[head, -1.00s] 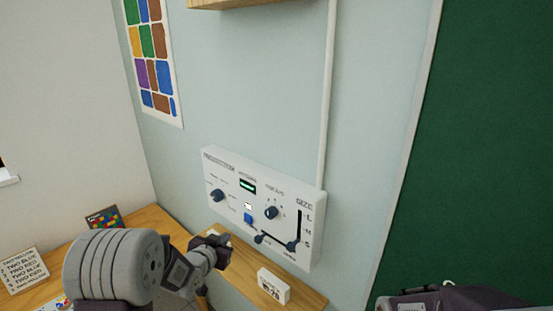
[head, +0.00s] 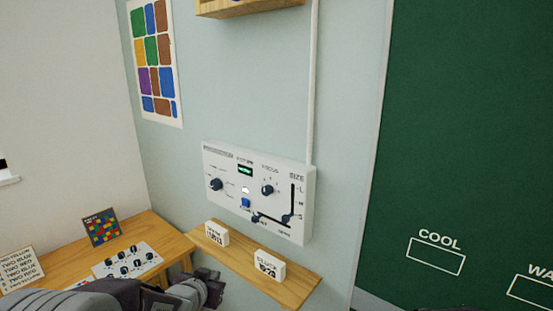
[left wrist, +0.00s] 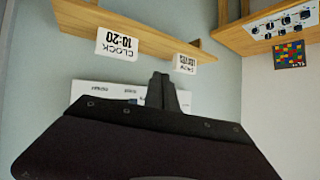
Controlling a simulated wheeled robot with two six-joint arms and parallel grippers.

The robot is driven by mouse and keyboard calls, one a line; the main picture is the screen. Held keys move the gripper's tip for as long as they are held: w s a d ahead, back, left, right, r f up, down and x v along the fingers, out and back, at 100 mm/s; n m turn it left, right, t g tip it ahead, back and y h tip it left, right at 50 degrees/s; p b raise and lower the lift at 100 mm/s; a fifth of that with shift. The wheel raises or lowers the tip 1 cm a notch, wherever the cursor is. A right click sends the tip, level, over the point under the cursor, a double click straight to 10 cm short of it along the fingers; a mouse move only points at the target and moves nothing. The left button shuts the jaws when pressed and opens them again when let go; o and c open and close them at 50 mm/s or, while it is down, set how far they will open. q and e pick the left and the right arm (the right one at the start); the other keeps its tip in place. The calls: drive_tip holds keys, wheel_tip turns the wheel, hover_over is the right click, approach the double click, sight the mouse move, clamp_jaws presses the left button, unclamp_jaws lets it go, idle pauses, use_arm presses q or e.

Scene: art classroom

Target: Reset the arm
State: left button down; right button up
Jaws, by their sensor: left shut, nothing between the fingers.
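My left gripper (head: 212,287) is at the bottom of the head view, low and in front of the small wooden shelf. It is shut and holds nothing. In the left wrist view its closed fingers (left wrist: 161,90) stick up in the middle, against the wall and part of the white panel. The panel (head: 230,168), with knobs, a blue button and sliders, is on the wall above and apart from the gripper. My right gripper does not show.
The small wall shelf (head: 238,260) holds a white clock card (head: 269,266) and another white card (head: 217,233). A wooden table (head: 160,232) at left bears a knob board (head: 128,261) and a colored grid card (head: 102,227). A green board (head: 460,130) is at right.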

use_arm(q)
drive_tip(key=s+f+n+g+b, duration=0.1)
drive_tip(key=s+f+g, duration=0.4)
drive_tip(key=s, duration=0.7)
drive_tip(key=s+f+n+g+b, duration=0.1)
drive_tip(key=s+f+n+g, duration=0.1)
drive_tip(key=s+f+g, duration=0.3)
drive_tip(key=s+a+f, duration=0.1)
drive_tip(key=s+f, duration=0.3)
drive_tip(key=s, duration=0.2)
drive_tip(key=shift+s+y, duration=0.4)
